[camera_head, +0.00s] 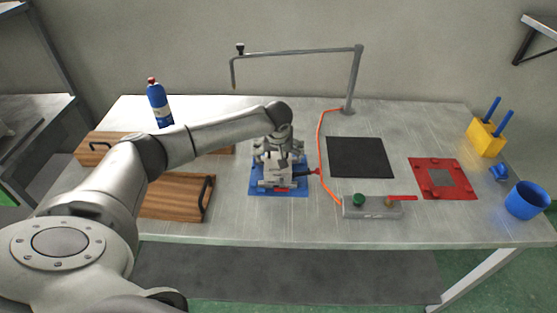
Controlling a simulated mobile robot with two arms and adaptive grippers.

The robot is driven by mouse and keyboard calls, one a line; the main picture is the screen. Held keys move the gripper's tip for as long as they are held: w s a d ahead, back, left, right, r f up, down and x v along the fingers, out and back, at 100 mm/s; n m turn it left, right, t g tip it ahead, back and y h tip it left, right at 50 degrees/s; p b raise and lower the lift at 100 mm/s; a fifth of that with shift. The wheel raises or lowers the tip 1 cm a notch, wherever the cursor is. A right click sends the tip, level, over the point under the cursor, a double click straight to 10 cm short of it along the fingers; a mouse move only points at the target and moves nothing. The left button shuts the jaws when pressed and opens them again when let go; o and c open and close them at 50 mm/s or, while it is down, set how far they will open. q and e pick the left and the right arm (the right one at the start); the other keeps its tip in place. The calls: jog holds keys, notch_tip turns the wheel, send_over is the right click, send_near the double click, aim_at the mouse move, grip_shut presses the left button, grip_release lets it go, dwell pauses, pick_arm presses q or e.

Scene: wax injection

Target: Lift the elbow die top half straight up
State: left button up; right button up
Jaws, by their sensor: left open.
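The elbow die (277,178) is a grey metal block standing on a blue plate (298,190) near the middle of the table. My left gripper (276,159) comes down from above at the die's top, with its fingers around or just over the upper part. The gripper is open. It hides much of the die's top half, so I cannot tell the seam between the halves or whether the fingers touch. My right gripper is not in view.
An orange hose (320,150) runs just right of the die to a grey valve block (372,207). A metal boom (300,51) spans above the back. A black mat (360,157), red plate (442,179), blue cup (527,200), wooden board (172,205) and blue bottle (159,104) stand around.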

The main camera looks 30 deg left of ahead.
pick_arm(q)
jog(key=c, duration=1.6)
jog(key=shift+w+r, duration=0.1)
jog(key=shift+c, duration=0.4)
